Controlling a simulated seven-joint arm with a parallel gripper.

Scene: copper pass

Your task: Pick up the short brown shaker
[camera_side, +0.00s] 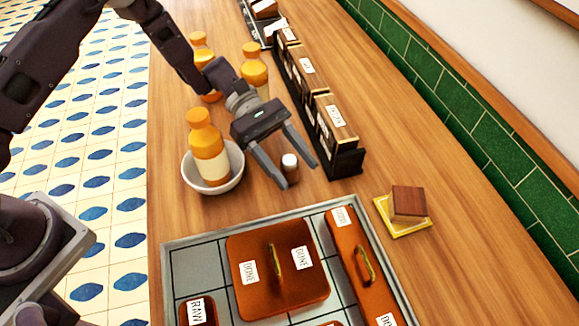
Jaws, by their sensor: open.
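The short brown shaker (290,175) stands upright on the wooden counter. It has a pale top and a dark brown body. My gripper (299,177) is open, with one finger to the left of the shaker and the other to the right. The fingertips are low, near the shaker's height. The left finger overlaps the shaker's lower left edge in this view. I cannot tell whether either finger touches it.
A white bowl (232,181) holding an orange bottle (207,150) stands close on the left. A dark rack (346,163) of labelled boxes is close on the right. A grey tray (205,240) with copper lids lies in front. A brown block (408,203) sits on a yellow pad.

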